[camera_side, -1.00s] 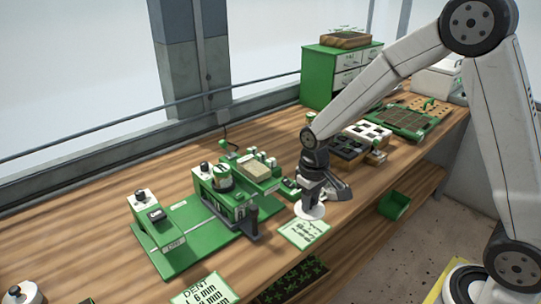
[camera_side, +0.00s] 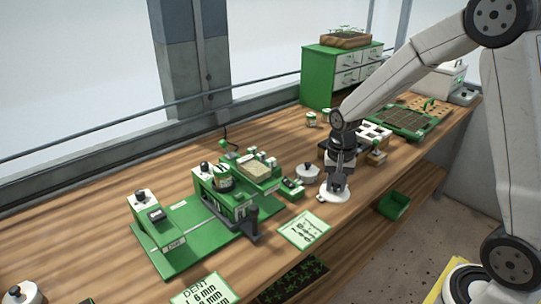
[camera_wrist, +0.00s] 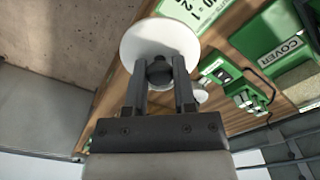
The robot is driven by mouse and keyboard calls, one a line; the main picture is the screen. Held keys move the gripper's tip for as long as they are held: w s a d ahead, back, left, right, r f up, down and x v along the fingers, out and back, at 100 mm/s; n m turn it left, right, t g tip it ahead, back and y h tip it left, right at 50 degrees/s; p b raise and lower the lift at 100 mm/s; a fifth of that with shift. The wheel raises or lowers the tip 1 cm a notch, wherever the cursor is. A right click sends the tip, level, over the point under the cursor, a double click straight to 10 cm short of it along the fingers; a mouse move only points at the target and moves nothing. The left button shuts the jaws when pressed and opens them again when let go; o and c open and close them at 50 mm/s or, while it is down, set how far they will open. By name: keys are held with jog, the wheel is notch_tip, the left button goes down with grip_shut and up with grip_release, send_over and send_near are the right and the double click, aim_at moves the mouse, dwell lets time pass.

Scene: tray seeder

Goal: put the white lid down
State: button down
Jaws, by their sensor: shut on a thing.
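My gripper (camera_side: 338,187) is shut on the dark knob (camera_wrist: 159,72) of the white lid (camera_side: 333,195). In the wrist view the white lid (camera_wrist: 160,38) is a round disc past the fingertips, with the knob between the fingers. In the side view it looks roughly level and close to the wooden table, near its front edge. I cannot tell whether it touches the wood.
A second white lid with a dark knob (camera_side: 307,171) lies just left of my gripper. A green-edged card (camera_side: 304,230) lies in front. The green station (camera_side: 180,243) stands left, the seed trays (camera_side: 402,121) behind right. A green bin (camera_side: 394,205) is below the table edge.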

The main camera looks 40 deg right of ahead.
jog(key=s+d+r+m, duration=0.2)
jog(key=s+d+m, duration=0.2)
jog(key=d+m, duration=0.4)
jog(key=m, duration=0.4)
jog(key=shift+d+r, duration=0.25)
jog(key=shift+r, duration=0.1)
jog(key=w+d+f, duration=0.4)
jog(key=w+f, duration=0.4)
jog(key=w, duration=0.4)
jog(key=shift+d+f, duration=0.2)
jog(key=shift+f, duration=0.15)
jog(key=shift+w+f, duration=0.1)
